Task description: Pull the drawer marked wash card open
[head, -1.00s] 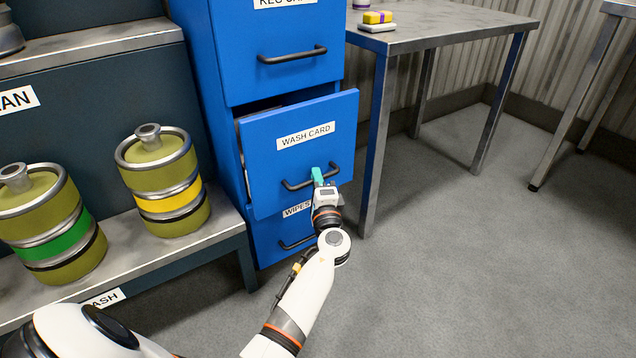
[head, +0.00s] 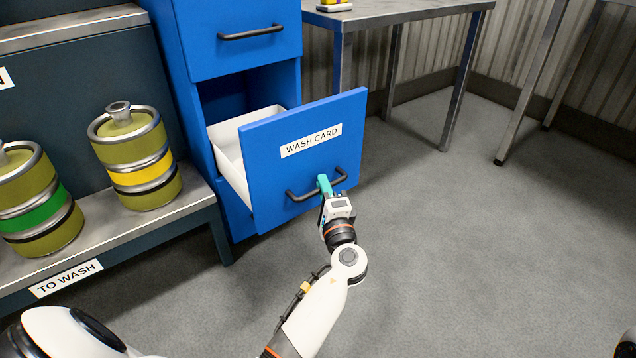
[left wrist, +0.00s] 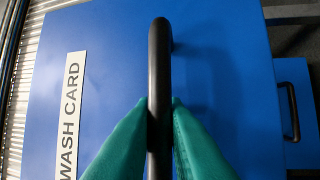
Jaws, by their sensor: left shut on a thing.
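The blue drawer marked WASH CARD (head: 265,155) stands well out of the blue cabinet (head: 190,60) in the head view, and its white inside (head: 228,150) shows behind the front. Its dark bar handle (head: 300,195) runs across the lower front. My left gripper (head: 325,184), with teal fingers, is shut on the handle toward its right end. In the left wrist view the handle (left wrist: 159,80) passes between the two teal fingers, and the WASH CARD label (left wrist: 71,115) is at left. My right gripper is not in view.
A closed drawer with a handle (head: 250,33) is above. A shelf marked TO WASH (head: 66,277) at left carries kegs with green (head: 40,212) and yellow (head: 142,175) bands. A metal table (head: 400,14) stands at back right. The grey floor at right is clear.

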